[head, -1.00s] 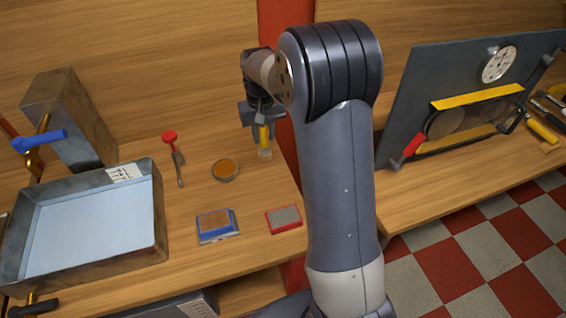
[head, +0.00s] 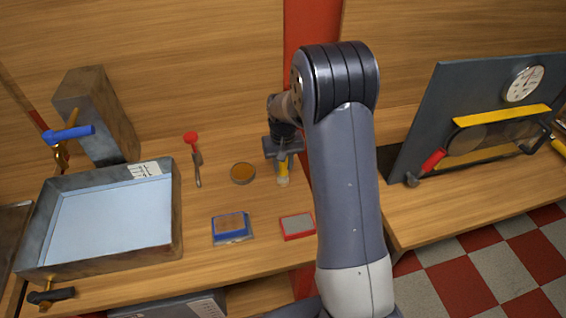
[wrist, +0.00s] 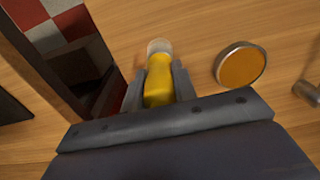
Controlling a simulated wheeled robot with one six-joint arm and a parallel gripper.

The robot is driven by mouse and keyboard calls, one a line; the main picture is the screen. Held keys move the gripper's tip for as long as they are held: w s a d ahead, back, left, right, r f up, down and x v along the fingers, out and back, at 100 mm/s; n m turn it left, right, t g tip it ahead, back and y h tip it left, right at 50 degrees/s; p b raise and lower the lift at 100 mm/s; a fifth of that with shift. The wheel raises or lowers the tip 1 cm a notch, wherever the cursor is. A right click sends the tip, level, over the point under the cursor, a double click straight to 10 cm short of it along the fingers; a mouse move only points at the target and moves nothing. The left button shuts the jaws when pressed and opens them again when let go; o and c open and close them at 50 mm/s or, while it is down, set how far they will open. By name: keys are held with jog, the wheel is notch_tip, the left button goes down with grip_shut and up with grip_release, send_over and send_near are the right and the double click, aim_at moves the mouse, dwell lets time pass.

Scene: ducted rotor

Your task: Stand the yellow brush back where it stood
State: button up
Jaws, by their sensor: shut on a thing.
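The yellow brush (head: 283,171) is between the jaws of my gripper (head: 283,157), with its pale end pointing down toward the wooden bench. In the wrist view the brush (wrist: 158,82) shows its yellow handle between the two fingers of my gripper (wrist: 158,84), its whitish end beyond them. I cannot tell whether the pale end touches the bench. The brush is near the bench's right edge, right of a round tin of amber stuff (head: 243,173).
A red-framed grey pad (head: 298,225) and a blue block (head: 231,227) lie in front. A red-headed tool (head: 193,150) lies left of the tin. A large metal tray (head: 172,220) fills the left. In the wrist view, a gap beside the bench shows checkered floor (wrist: 62,30).

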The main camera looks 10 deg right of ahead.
jog(key=o, duration=1)
jog(key=shift+f, duration=0.1)
notch_tip(320, 180, up, 12)
jog(key=shift+r+b, duration=0.2)
jog(key=shift+b, duration=0.15)
jog(key=shift+f, duration=0.1)
notch_tip(320, 180, down, 13)
jog(key=shift+r+p, duration=0.2)
jog(key=shift+p, duration=0.15)
jog(key=shift+r, duration=2.2)
